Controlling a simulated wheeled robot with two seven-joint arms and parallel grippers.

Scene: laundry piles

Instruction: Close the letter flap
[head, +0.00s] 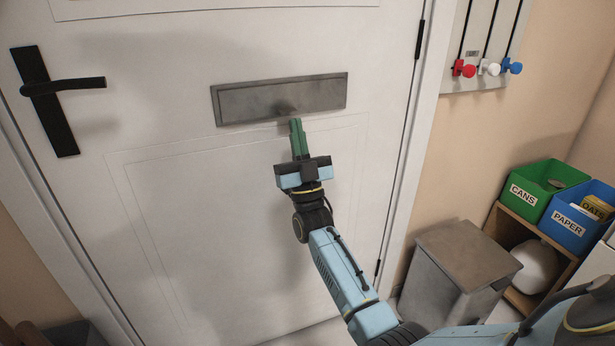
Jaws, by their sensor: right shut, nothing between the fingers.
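The letter flap (240,103) is a grey metal plate in a frame on the white door (220,190), in the upper middle of the head view. It looks flat in its frame; whether it sits fully flush I cannot tell. My right gripper (297,122) has green fingers that are shut with nothing between them. Its fingertips point up at the lower edge of the flap, right of its middle. I cannot tell whether they touch it. My left gripper is not in view.
A black door handle (75,86) is at the left. A grey bin (455,270) stands at the right, beside a shelf with a green CANS box (535,187) and a blue PAPER box (575,225). A panel with coloured knobs (488,68) hangs at the upper right.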

